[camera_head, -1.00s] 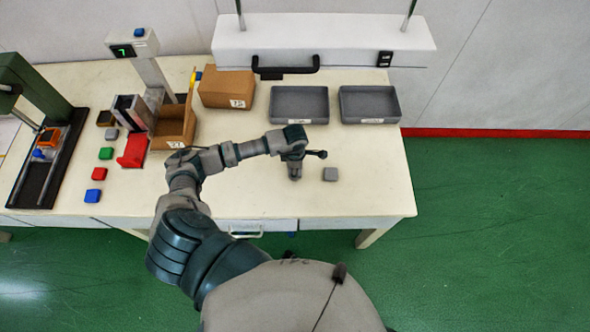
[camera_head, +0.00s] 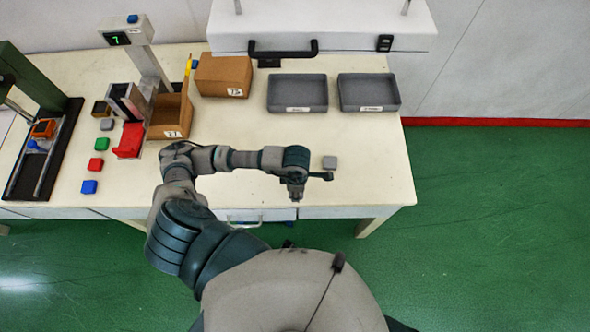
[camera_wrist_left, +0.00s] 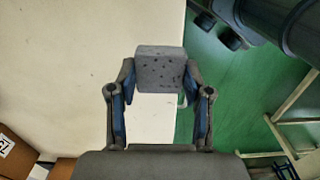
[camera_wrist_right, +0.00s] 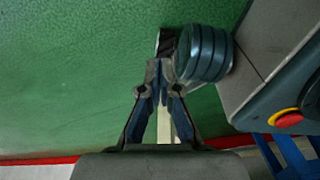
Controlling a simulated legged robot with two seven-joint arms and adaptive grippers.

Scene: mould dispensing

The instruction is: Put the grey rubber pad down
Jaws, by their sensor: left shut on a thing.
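My left gripper (camera_head: 295,194) is near the table's front edge in the head view. In the left wrist view my left gripper (camera_wrist_left: 160,75) is shut on a grey rubber pad (camera_wrist_left: 160,68), a block with dark spots on its face. The pad appears across the line between tabletop and green floor; its height cannot be told. It is hidden in the head view. Another small grey block (camera_head: 330,162) lies on the table just right of and beyond the gripper. My right gripper (camera_wrist_right: 160,75) is empty, its fingertips together, over green floor in the right wrist view.
Two grey trays (camera_head: 297,108) (camera_head: 369,107) stand at the back of the table. Cardboard boxes (camera_head: 222,76) (camera_head: 168,132), a red holder (camera_head: 130,140) and several small coloured blocks (camera_head: 89,187) are to the left. The table's right part (camera_head: 375,165) is clear.

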